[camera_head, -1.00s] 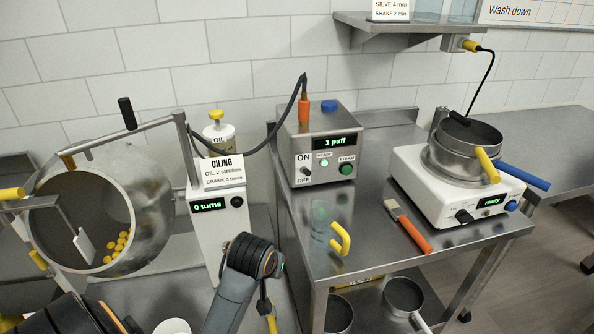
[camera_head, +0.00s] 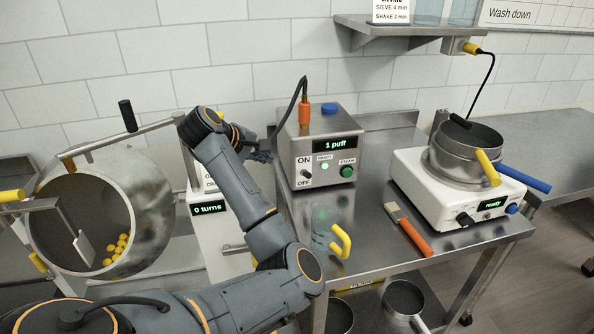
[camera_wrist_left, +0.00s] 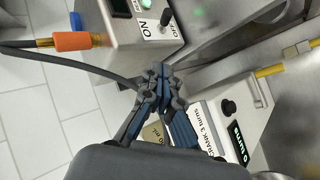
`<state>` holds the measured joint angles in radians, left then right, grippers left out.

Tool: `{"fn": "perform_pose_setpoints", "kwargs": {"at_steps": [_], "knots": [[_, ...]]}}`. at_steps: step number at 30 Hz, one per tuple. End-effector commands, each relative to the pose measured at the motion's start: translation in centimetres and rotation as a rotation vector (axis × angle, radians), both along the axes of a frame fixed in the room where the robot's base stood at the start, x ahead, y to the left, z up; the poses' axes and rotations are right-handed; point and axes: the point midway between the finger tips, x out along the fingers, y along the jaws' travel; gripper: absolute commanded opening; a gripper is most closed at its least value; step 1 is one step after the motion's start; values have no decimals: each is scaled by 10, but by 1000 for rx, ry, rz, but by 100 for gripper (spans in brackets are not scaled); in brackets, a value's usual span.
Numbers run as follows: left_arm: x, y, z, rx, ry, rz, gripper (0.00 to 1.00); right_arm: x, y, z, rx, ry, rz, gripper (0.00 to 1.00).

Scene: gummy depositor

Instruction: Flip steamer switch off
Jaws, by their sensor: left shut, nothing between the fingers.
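The steamer (camera_head: 320,145) is a grey metal box on the steel table, with a display reading "1 puff", a lit ready lamp and a green steam button. Its small toggle switch (camera_head: 305,173) sits between the ON and OFF labels at the lower left of its front; which way it points is hard to tell. The steamer also shows tilted in the left wrist view (camera_wrist_left: 135,35). My left gripper (camera_head: 263,156) is shut and empty, just left of the steamer and apart from the switch. It also shows in the left wrist view (camera_wrist_left: 158,88). My right gripper is not in view.
The oiling station (camera_head: 208,209) with "0 turns" stands left of the steamer, partly behind my left arm. A metal drum (camera_head: 150,195) with yellow gummies is farther left. A brush (camera_head: 410,232), a yellow hook (camera_head: 341,241) and a white sieve shaker (camera_head: 455,205) are to the right.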

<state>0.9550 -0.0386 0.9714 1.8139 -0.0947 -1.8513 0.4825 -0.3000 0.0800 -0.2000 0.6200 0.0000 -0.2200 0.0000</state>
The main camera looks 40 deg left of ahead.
Motion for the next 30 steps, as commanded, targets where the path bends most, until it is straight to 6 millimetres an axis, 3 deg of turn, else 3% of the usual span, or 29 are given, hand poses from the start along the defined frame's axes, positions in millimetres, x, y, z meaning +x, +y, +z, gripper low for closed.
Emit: {"fn": "perform_pose_setpoints", "kwargs": {"at_steps": [14, 28, 30], "knots": [[8, -1, -6, -3, 1, -3, 0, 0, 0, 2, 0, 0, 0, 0], [77, -3, -65, -4, 2, -3, 0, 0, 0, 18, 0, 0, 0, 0], [83, -13, -70, -3, 0, -4, 0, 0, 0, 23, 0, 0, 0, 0]]}}
